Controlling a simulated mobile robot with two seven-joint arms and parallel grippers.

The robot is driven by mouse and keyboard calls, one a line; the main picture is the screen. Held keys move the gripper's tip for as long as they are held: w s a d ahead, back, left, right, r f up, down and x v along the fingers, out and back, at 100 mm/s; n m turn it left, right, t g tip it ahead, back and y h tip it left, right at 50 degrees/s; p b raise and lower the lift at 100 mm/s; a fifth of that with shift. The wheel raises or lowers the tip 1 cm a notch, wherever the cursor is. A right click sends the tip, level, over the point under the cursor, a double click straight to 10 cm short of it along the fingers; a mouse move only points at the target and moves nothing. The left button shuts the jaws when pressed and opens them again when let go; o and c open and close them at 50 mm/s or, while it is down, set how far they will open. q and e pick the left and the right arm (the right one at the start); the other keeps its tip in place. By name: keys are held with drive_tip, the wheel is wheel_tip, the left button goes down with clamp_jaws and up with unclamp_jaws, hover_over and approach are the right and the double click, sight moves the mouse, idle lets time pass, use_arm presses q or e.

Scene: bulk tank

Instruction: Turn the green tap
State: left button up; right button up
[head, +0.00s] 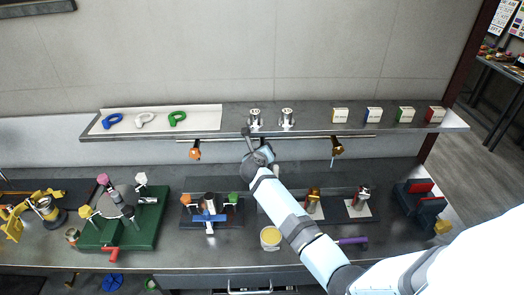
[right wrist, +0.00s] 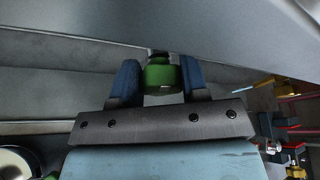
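The green tap (right wrist: 161,76) is a rounded green knob under the edge of a grey shelf, seen in the right wrist view. My right gripper (right wrist: 160,72) has one blue finger on each side of the knob. In the head view my right gripper (head: 248,133) is at the shelf's front edge, and the green tap is hidden there. My left gripper is in neither view.
The bench below holds a green fixture (head: 146,228) and several blocks.

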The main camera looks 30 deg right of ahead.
drive_tip(key=shift+c, duration=1.4)
drive_tip(key=shift+r+m+y, duration=0.1)
drive_tip(key=shift+m+y, duration=0.2)
drive_tip(key=shift+m, duration=0.1)
drive_tip(key=shift+d+m+t+y, duration=0.1)
drive_tip(key=shift+m+t+y, duration=0.2)
drive_tip(key=shift+m+y, duration=0.4)
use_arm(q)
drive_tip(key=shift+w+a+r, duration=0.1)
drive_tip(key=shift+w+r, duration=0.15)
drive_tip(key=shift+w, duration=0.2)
use_arm(e)
drive_tip(key=o, duration=0.9)
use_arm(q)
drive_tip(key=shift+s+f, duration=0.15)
use_arm(e)
drive_tip(key=shift+o, duration=0.2)
drive_tip(key=shift+w, duration=0.1)
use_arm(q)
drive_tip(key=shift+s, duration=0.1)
